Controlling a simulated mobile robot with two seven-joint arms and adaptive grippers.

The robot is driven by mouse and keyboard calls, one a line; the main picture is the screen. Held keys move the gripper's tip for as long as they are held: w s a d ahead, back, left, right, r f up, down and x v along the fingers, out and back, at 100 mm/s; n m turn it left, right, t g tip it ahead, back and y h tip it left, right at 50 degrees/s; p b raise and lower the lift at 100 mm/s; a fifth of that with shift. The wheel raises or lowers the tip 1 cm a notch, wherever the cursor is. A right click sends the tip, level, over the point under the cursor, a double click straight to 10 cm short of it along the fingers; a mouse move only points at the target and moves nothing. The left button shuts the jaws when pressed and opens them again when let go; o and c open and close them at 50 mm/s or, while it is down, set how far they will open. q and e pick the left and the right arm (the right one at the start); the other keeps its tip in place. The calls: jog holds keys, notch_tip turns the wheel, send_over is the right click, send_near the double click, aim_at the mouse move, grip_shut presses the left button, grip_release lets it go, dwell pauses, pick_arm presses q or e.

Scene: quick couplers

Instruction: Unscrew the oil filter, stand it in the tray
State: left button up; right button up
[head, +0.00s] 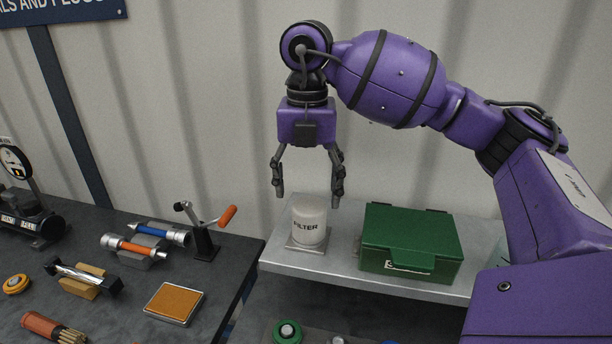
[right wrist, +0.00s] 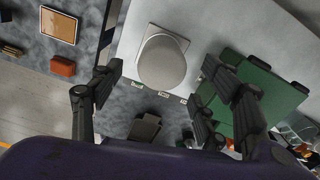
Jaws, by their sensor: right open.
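The oil filter (head: 309,222), a pale cylinder marked FILTER, stands upright on a square base plate (head: 294,244) on the light shelf. My right gripper (head: 308,199) points down, open and empty, with its fingertips around the height of the filter's top or just above it. In the right wrist view the filter's round top (right wrist: 161,62) shows between the spread fingers (right wrist: 160,75), with no contact visible. A flat metal-rimmed square with an orange face (head: 174,303) lies on the dark bench at left; it may be the tray. My left gripper is not in view.
A green box (head: 410,243) stands close right of the filter on the shelf (head: 340,262). The dark bench holds a crank with an orange handle (head: 205,230), couplers on blocks (head: 140,246) and a gauge (head: 15,162). A corrugated wall rises behind.

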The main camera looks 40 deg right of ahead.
aim_at(310, 206)
notch_tip(310, 206, down, 6)
jog(key=shift+s, duration=0.15)
jog(key=shift+f, duration=0.6)
jog(key=shift+c, duration=0.9)
jog(key=c, duration=1.1)
jog(key=o, duration=0.6)
jog(key=c, duration=0.5)
jog(key=n, duration=0.5)
jog(key=shift+a, duration=0.1)
jog(key=n, duration=1)
jog(key=shift+s, duration=0.15)
jog(key=n, duration=1.1)
jog(key=shift+s+n, duration=0.1)
jog(key=shift+n, duration=0.7)
jog(key=o, duration=1)
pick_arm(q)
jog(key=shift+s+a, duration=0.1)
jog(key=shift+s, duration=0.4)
